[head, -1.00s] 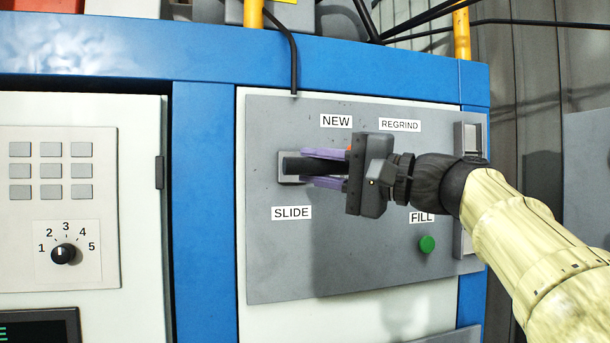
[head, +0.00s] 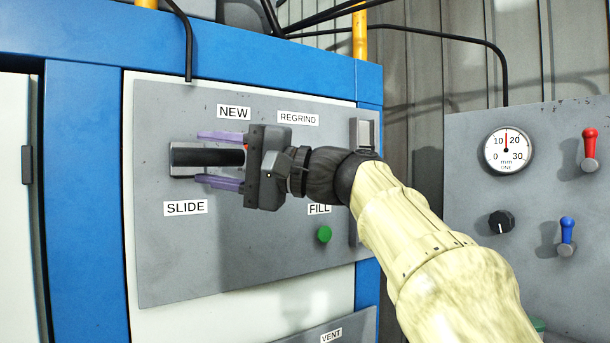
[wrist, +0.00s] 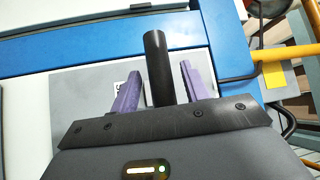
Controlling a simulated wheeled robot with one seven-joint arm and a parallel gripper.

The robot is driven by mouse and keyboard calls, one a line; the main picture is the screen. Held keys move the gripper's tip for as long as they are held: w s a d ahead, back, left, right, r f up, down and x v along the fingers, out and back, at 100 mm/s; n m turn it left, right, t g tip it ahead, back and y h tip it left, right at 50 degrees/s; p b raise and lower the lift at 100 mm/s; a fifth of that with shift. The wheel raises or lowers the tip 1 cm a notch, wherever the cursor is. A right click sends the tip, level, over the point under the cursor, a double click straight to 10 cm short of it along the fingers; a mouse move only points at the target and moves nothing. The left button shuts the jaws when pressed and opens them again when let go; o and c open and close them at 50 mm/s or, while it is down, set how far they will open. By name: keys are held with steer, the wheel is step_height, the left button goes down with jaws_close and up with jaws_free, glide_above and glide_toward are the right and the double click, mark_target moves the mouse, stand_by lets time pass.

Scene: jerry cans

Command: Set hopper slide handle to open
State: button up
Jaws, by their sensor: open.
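The slide handle (head: 205,157) is a black horizontal bar on a small light plate, above the SLIDE label (head: 185,207) on a grey panel. It stands out from the panel towards my gripper. My gripper (head: 219,160) is open, its purple fingers above and below the bar, with gaps on both sides. In the wrist view the black handle (wrist: 157,65) lies between the two spread purple fingers (wrist: 157,88), nearer the right one. I cannot tell the slide's position from these frames.
NEW (head: 233,113) and REGRIND (head: 298,118) labels sit above my gripper. A green FILL button (head: 324,234) is below right. A grey panel with a gauge (head: 507,149), a red lever (head: 590,145) and a blue lever (head: 567,232) stands at right.

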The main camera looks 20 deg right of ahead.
steer(key=b+v, duration=0.3)
steer(key=v, duration=1.3)
steer(key=shift+s+d, duration=0.15)
steer(key=shift+s, duration=0.2)
steer(key=shift+w, duration=0.1)
